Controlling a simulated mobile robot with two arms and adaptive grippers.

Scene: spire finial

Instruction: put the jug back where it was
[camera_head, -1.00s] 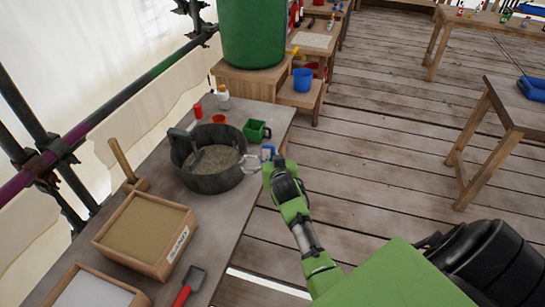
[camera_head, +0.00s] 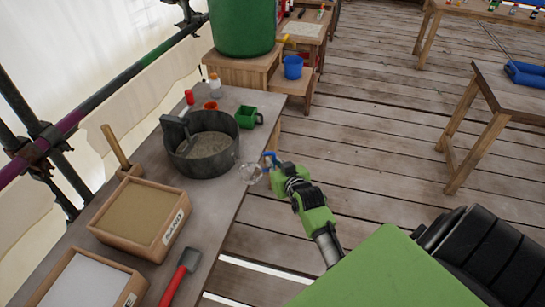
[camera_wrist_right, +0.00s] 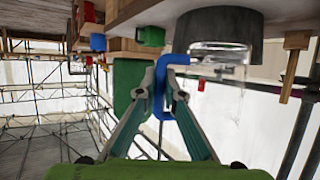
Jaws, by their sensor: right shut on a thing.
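The jug (camera_head: 250,173) is clear, with a blue handle (camera_head: 270,158). My right gripper (camera_head: 273,167) is shut on the blue handle, to the right of the dark round tub (camera_head: 224,168). In the head view the jug overlaps the right edge of the workbench; I cannot tell how high it is. The right wrist view, which looks upside down, shows the fingers (camera_wrist_right: 166,82) on the handle, with the clear jug body (camera_wrist_right: 222,62) in front of the tub (camera_wrist_right: 215,25). My left gripper is not in view.
A green barrel (camera_head: 240,25) stands behind. Open plank floor (camera_head: 350,150) lies to the right.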

